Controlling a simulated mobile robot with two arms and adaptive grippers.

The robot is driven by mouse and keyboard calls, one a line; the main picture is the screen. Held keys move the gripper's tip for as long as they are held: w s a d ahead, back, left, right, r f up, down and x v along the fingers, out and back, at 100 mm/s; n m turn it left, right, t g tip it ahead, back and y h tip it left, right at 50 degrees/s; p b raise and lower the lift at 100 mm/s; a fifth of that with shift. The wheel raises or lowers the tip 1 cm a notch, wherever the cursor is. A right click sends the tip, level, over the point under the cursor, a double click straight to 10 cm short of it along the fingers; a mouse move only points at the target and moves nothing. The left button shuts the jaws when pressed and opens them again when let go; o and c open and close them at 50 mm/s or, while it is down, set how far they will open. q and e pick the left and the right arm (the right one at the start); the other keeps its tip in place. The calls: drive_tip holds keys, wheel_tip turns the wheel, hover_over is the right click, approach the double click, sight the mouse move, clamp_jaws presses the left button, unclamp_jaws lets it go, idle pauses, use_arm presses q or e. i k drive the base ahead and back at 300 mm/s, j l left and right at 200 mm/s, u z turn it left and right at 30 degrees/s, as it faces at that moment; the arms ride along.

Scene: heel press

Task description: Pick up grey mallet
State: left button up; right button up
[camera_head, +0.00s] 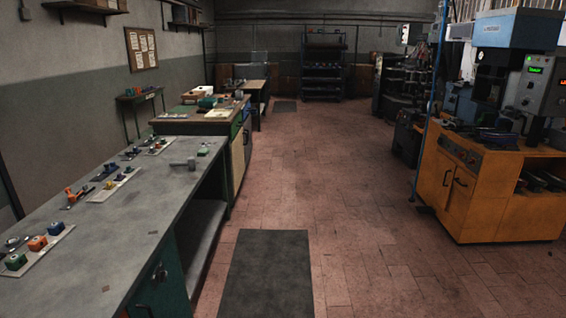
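A small grey mallet-like tool (188,163) lies on the long grey workbench (148,220) at the left, near the bench's right edge. Its blocky head is at the right and a short handle points left. It is small in the view, so fine detail is hard to tell. Neither of my grippers shows in the camera_head view.
White trays with small coloured parts (37,250) line the workbench's left side. An orange tool (76,193) lies among them. A dark mat (268,275) lies on the open tiled floor beside the bench. An orange machine cabinet (465,185) stands at the right.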

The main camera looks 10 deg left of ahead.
sight(191, 164)
drive_tip(key=i+u, duration=0.1)
drive_tip(key=i, duration=0.7)
drive_tip(key=i+u, duration=0.1)
drive_tip(key=i, duration=0.7)
drive_tip(key=i+l+u, duration=0.15)
drive_tip(key=i, duration=0.65)
drive_tip(key=i+u, duration=0.45)
drive_tip(key=i, duration=0.2)
drive_tip(key=i+l+u, duration=0.25)
drive_tip(key=i+u, duration=0.2)
drive_tip(key=i, duration=0.15)
